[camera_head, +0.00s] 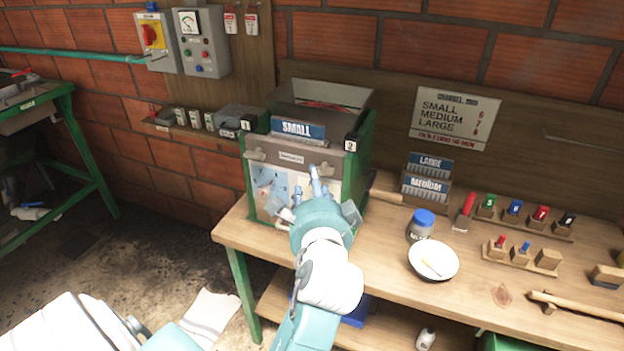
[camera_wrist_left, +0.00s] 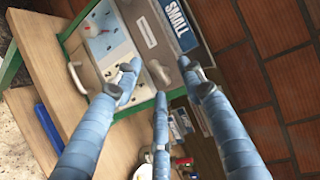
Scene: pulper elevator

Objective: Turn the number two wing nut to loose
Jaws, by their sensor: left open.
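The pulper (camera_head: 357,185) stands on the bench with a blue SMALL sign (camera_head: 298,129) on its front; a tag reading 2 (camera_head: 350,146) marks its right upper corner. In the left wrist view, the grey number two wing nut (camera_wrist_left: 160,74) is on the front strip beside a small name plate (camera_wrist_left: 146,30). My left gripper (camera_head: 318,186) is in front of this corner. In the left wrist view its fingers (camera_wrist_left: 158,82) are spread around the nut, with no clear contact visible. My right gripper is out of view.
LARGE and MEDIUM signs (camera_head: 426,178) stand right of the pulper. A blue-lidded jar (camera_head: 421,226), a white bowl (camera_head: 447,251) and coloured blocks are on the bench. A control box (camera_head: 203,42) hangs on the brick wall. A pale handle (camera_wrist_left: 76,77) sticks out of the pulper front.

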